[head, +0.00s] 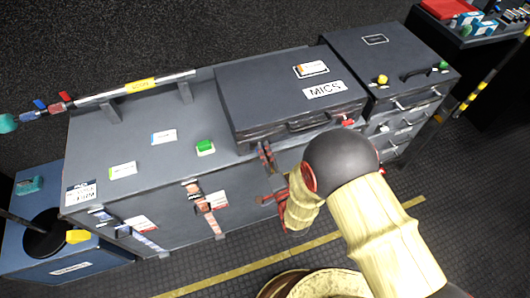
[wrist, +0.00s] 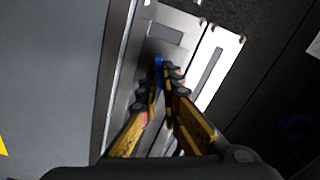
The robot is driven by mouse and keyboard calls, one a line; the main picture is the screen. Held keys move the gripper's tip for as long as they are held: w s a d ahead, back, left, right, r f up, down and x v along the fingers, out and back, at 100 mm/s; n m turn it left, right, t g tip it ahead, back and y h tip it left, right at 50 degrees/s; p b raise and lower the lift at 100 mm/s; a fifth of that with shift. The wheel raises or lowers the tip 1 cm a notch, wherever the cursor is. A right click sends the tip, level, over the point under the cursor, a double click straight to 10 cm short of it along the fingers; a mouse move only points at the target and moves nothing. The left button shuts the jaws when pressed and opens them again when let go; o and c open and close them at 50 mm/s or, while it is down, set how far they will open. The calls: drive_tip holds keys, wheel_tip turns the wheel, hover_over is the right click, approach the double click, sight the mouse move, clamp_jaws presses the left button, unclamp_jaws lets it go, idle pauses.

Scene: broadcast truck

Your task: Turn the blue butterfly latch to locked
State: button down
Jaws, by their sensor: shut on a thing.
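The blue butterfly latch (wrist: 158,61) shows as a small blue piece between my fingertips in the wrist view, in front of a pale metal plate. My gripper (wrist: 161,72) is shut on it. The fingers cover most of the latch, so its turn angle cannot be read. In the head view my arm reaches down to the front of the long grey case, below the lid marked MICS. The latch cannot be made out there.
The MICS case (head: 285,95) lies on the long grey case (head: 230,175), close to my arm. A drawer unit (head: 395,60) stands to the right. A blue bin (head: 75,262) is at the left. A yellow floor line (head: 235,272) runs along the open floor in front.

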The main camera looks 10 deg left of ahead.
drive_tip(key=m+b, duration=0.1)
drive_tip(key=m, duration=0.3)
drive_tip(key=shift+f, duration=0.2)
idle(0.4)
drive_tip(key=c, duration=2)
unclamp_jaws()
drive_tip(key=shift+d, duration=0.1)
drive_tip(key=v, duration=0.7)
drive_tip(key=shift+s, duration=0.2)
